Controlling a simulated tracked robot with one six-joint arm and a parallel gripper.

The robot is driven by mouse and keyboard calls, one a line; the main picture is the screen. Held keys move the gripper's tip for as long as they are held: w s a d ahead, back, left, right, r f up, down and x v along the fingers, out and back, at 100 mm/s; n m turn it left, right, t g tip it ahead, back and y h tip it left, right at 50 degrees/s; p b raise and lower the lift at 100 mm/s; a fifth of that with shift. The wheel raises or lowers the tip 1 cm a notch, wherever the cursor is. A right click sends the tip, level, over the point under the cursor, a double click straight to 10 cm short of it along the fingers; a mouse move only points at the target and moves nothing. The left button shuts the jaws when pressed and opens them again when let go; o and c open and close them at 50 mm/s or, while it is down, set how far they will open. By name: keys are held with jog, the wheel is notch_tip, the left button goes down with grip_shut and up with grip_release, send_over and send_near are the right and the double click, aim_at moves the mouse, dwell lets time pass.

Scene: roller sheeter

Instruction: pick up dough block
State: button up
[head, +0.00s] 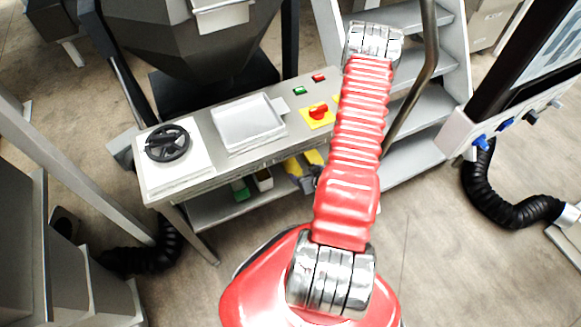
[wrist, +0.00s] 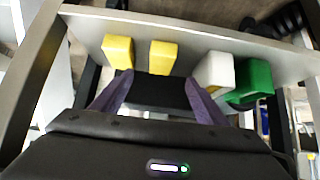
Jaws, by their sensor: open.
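Several blocks rest on the lower shelf of the metal table. None is labelled, so I cannot tell for sure which is the dough block; the off-white block (wrist: 214,72) looks most like dough. It also shows in the head view (head: 263,180). Two yellow blocks (wrist: 118,52) (wrist: 162,57) stand to its left in the wrist view, and a green block (wrist: 250,82) is beside it on the right. My gripper (wrist: 158,88) is open and empty. Its purple fingers point toward the blocks; the right fingertip is just in front of the off-white block.
The table's shelf (wrist: 220,38) runs across the wrist view. The tabletop above holds a white tray (head: 248,122), a black handwheel (head: 168,144) and a red-and-yellow switch (head: 318,113). Grey steps (head: 414,136) stand right of the table. The floor in front is mostly clear.

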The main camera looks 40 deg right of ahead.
jog(key=shift+w, duration=0.1)
dwell(0.3)
send_near(291, 165)
jog(key=shift+w+f, duration=0.25)
jog(key=shift+w, duration=0.6)
jog(key=shift+x, duration=2.55)
jog(key=shift+w+a+r, duration=0.1)
jog(key=shift+w+r, duration=0.05)
jog(key=shift+w, duration=0.05)
jog(key=shift+c, duration=0.3)
jog(key=c, duration=1.3)
